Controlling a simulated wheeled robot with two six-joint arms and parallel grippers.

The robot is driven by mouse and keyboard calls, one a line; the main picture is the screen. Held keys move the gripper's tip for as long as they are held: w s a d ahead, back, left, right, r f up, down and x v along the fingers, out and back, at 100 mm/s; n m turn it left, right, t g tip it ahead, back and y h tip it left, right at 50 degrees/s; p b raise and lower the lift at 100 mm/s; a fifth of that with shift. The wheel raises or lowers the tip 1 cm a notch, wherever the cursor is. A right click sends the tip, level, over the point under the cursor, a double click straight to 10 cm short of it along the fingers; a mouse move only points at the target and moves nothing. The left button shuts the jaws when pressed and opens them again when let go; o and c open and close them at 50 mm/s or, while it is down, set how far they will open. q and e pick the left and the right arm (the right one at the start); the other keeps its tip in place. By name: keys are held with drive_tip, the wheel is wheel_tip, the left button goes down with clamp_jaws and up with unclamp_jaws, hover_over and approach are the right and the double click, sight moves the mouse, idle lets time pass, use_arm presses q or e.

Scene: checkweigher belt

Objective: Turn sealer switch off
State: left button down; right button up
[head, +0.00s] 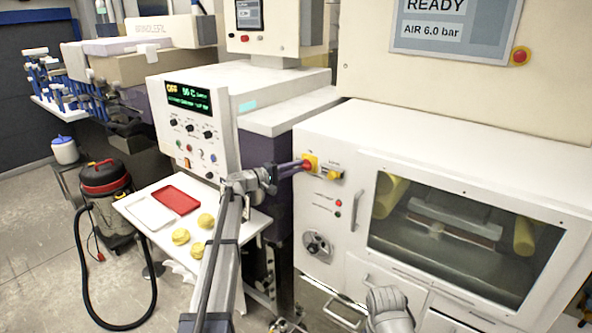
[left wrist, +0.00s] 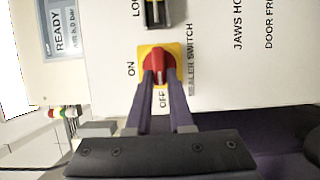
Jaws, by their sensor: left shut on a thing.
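The sealer switch is a red rotary knob (left wrist: 158,66) on a yellow plate (left wrist: 146,51), with ON at its left and OFF below it in the left wrist view. A pale line on the knob points down toward OFF in that view. My left gripper (left wrist: 158,84) is shut on the knob, one dark finger on each side. In the head view the yellow switch plate (head: 314,160) is at the upper left of the white cabinet front, with my left gripper (head: 303,165) reaching it from the left. My right gripper does not show; only part of my right arm appears at the bottom.
Another yellow-plated switch (head: 328,175) sits close beside the knob. The white cabinet (head: 450,140) has a window and a door handle (head: 356,210). A white table (head: 150,240) holds a red tray (head: 176,200) and several yellow items. A vacuum cleaner (head: 105,190) stands at left.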

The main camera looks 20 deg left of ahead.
use_arm(q)
drive_tip(key=shift+s, duration=0.1)
drive_tip(key=c, duration=0.8)
unclamp_jaws()
drive_tip(key=shift+a, duration=0.1)
drive_tip(key=v, duration=0.7)
drive_tip(key=shift+s+a, duration=0.2)
drive_tip(key=shift+f, duration=0.1)
